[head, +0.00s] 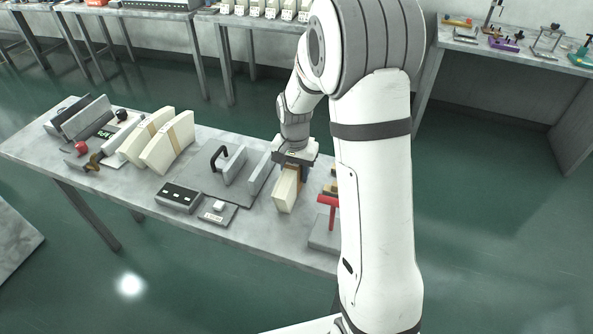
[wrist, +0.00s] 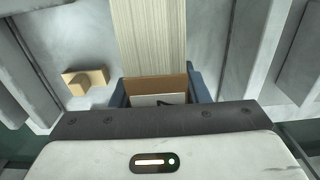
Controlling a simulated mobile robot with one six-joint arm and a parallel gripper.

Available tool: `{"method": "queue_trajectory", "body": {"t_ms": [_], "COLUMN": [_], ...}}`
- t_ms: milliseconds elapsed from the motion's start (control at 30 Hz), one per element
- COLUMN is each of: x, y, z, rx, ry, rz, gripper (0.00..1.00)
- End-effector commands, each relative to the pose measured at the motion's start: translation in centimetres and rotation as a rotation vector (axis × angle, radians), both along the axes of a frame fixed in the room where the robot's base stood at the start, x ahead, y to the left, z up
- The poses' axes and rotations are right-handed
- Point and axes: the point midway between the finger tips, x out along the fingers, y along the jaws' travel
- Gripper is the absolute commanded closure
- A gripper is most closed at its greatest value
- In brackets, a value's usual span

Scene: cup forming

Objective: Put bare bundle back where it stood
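A long cream bundle (head: 285,193) is below my gripper (head: 292,163) at the right part of the grey table. In the wrist view the bundle (wrist: 150,38) runs up from between the dark blue fingers of my gripper (wrist: 160,92). The fingers lie close along both its sides, and the gripper looks shut on it. A brown piece (wrist: 157,82) shows between the fingers; I cannot tell whether it is a band on the bundle. Whether the bundle touches the table is unclear.
A grey fixture plate (head: 205,182) with upright plates and a black handle stands left of my gripper. A dark box (head: 179,196) and a small scale-like pad (head: 217,212) are in front. A red-topped stand (head: 328,212) is close at right, partly behind my arm.

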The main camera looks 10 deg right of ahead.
Motion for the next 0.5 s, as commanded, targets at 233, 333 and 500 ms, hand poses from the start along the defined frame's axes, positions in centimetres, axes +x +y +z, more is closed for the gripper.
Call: {"method": "queue_trajectory", "body": {"t_ms": [233,333,500], "x": [0.0,0.0,0.05], "y": [-0.04,-0.05,-0.07], "z": [0.04,0.05,0.92], "rx": [0.0,0.0,0.0], "ry": [0.0,0.0,-0.001], "rz": [-0.001,-0.001,-0.001], "gripper": [0.46,0.46,0.46]}}
